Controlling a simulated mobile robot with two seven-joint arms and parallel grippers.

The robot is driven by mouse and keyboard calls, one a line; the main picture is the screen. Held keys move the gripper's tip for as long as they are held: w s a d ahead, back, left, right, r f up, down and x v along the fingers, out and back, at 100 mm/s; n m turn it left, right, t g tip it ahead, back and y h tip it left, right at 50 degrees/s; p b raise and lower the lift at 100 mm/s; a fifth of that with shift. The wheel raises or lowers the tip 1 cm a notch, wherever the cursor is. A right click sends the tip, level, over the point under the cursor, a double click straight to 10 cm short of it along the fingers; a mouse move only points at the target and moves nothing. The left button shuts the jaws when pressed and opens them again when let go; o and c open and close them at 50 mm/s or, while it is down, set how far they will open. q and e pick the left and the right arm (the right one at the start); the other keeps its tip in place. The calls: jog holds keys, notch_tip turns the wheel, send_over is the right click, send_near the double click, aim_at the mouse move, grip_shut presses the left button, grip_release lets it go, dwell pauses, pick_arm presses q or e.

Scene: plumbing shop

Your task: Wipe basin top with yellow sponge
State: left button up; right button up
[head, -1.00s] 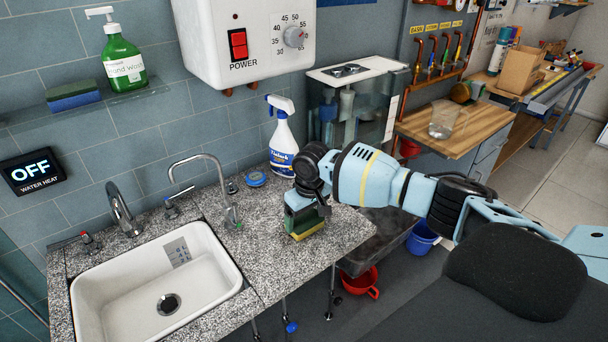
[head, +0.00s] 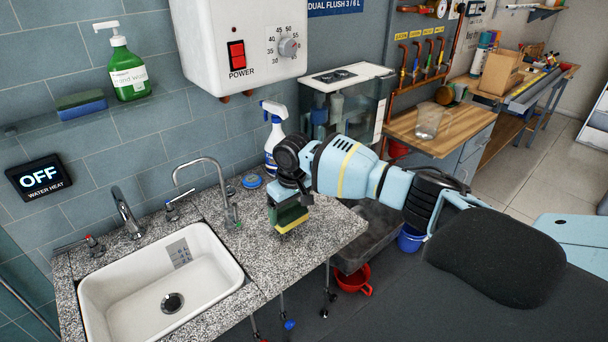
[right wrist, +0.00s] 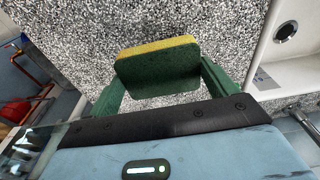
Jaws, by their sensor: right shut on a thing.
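The yellow and green sponge (head: 291,222) is in my right gripper (head: 288,212), over the speckled grey basin top (head: 325,240) right of the sink. In the right wrist view, the sponge (right wrist: 158,58) sits between the two green fingers of my right gripper (right wrist: 163,86), which is shut on it. Its yellow side faces away from the gripper. The sponge is low over the stone, but I cannot tell whether it touches. My left gripper is not in view.
The white sink (head: 150,290) and tall tap (head: 230,205) are left of the sponge. A spray bottle (head: 272,150) and a round blue tin (head: 252,181) stand behind it. A blue and green sponge (head: 82,104) and green soap bottle (head: 127,70) are on the shelf.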

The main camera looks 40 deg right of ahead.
jog(key=shift+s+r, duration=0.15)
jog(key=shift+r, duration=1.7)
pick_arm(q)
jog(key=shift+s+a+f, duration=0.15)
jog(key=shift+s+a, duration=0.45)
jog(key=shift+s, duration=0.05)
pick_arm(e)
jog(key=shift+s+r, duration=0.1)
jog(key=shift+s, duration=0.1)
jog(key=s+r, duration=0.7)
jog(key=s, duration=0.2)
jog(key=shift+s+d+r, duration=0.3)
jog(key=shift+r, duration=0.05)
